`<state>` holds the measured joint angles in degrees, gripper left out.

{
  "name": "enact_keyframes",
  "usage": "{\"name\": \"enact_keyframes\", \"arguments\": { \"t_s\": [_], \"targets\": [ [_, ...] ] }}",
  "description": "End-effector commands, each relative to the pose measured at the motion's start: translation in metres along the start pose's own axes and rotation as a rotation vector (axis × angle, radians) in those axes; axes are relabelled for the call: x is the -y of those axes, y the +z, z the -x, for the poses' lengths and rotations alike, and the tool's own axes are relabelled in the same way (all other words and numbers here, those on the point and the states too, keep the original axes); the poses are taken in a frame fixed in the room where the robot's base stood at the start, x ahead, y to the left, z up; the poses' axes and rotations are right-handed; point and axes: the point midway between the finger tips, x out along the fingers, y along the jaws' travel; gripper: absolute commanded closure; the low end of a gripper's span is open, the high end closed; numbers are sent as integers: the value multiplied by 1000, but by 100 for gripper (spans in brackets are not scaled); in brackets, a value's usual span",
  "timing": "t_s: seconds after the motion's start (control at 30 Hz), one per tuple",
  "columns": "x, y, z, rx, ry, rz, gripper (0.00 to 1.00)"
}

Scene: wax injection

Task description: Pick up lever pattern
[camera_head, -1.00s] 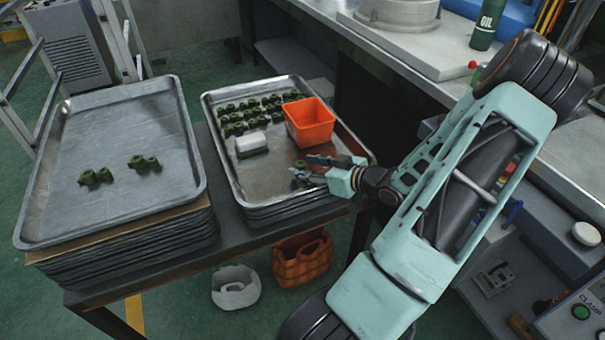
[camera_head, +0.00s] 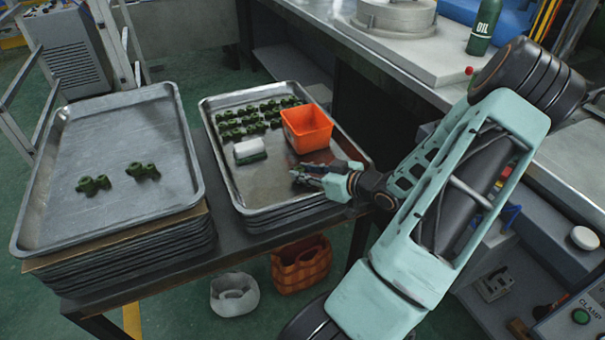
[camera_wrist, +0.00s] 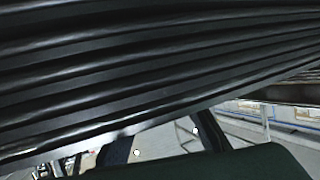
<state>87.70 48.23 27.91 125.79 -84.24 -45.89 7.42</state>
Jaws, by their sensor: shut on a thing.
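My gripper (camera_head: 302,175) is over the front right part of the right-hand tray (camera_head: 235,185) in the head view. Its fingers point left and are shut on a lever pattern. That pattern is mostly hidden by the fingers in the head view. A dark green surface (camera_wrist: 225,166), probably the held pattern, fills the bottom of the wrist view close up. Several more green lever patterns (camera_head: 250,118) stand in rows at the back of this tray. Two lever patterns (camera_head: 93,184) (camera_head: 143,171) lie apart on the left-hand tray (camera_head: 115,125).
An orange bin (camera_head: 307,130) and a white-and-green block (camera_head: 250,151) stand in the right-hand tray, close behind my gripper. Dark ribbed edges (camera_wrist: 120,70), likely stacked trays, fill much of the wrist view. The left-hand tray has much free room.

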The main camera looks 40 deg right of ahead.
Motion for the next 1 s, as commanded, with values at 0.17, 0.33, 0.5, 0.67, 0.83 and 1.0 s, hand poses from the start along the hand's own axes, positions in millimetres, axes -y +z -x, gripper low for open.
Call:
{"name": "enact_keyframes", "arguments": {
  "t_s": [0.17, 0.33, 0.5, 0.67, 0.83, 1.0],
  "targets": [
    [0, -16, 7, 0, 0, 4, 96],
    [8, -40, 27, 2, 1, 3, 96],
    [29, -68, 65, 3, 3, 3, 96],
    [59, -76, 106, 3, 3, -3, 96],
    [82, -82, 134, -1, 0, -5, 96],
    [88, -81, 142, -1, 0, -4, 96]
  ]
}}
